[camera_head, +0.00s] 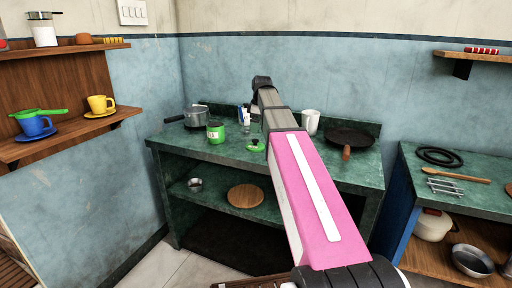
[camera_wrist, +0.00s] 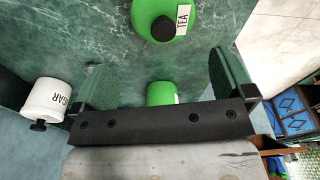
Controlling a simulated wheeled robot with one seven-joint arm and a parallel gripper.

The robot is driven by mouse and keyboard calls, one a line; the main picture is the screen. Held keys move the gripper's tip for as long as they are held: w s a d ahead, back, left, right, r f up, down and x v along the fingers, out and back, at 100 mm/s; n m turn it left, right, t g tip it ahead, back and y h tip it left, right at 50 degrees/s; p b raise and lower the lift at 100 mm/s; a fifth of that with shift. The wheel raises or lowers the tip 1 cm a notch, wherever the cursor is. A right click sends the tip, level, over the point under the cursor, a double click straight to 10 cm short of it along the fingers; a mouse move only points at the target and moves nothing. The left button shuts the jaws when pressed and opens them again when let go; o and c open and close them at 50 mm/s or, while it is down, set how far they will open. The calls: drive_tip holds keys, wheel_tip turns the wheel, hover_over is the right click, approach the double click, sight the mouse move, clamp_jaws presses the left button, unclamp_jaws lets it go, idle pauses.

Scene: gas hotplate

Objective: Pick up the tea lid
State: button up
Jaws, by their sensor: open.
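The tea lid (camera_wrist: 148,17) is a green disc with a black knob and a white TEA tag. In the wrist view it lies on the dark green counter at the top edge, beyond my fingertips and partly cut off. In the head view the green lid (camera_head: 255,147) lies near the counter's front edge, just left of my arm. My gripper (camera_wrist: 160,66) is open, with no thing held between its fingers. It does not touch the lid. In the head view my arm hides most of it.
A green canister (camera_head: 216,133) and a grey pot (camera_head: 196,115) stand left on the counter (camera_head: 180,142). A white canister (camera_head: 310,121) and a black pan (camera_head: 350,136) are to the right. The wrist view shows a SUGAR canister (camera_wrist: 42,97) and a partly hidden green container (camera_wrist: 161,93).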

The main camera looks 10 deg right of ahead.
sight(255, 140)
drive_tip(key=shift+s+a+f, duration=0.1)
drive_tip(key=shift+a+f, duration=0.1)
drive_tip(key=shift+f, duration=1.8)
drive_tip(key=shift+s+a+f, duration=0.1)
drive_tip(key=shift+a+f, duration=0.1)
drive_tip(key=shift+f, duration=1.75)
drive_tip(key=c, duration=0.8)
drive_tip(key=shift+c, duration=0.2)
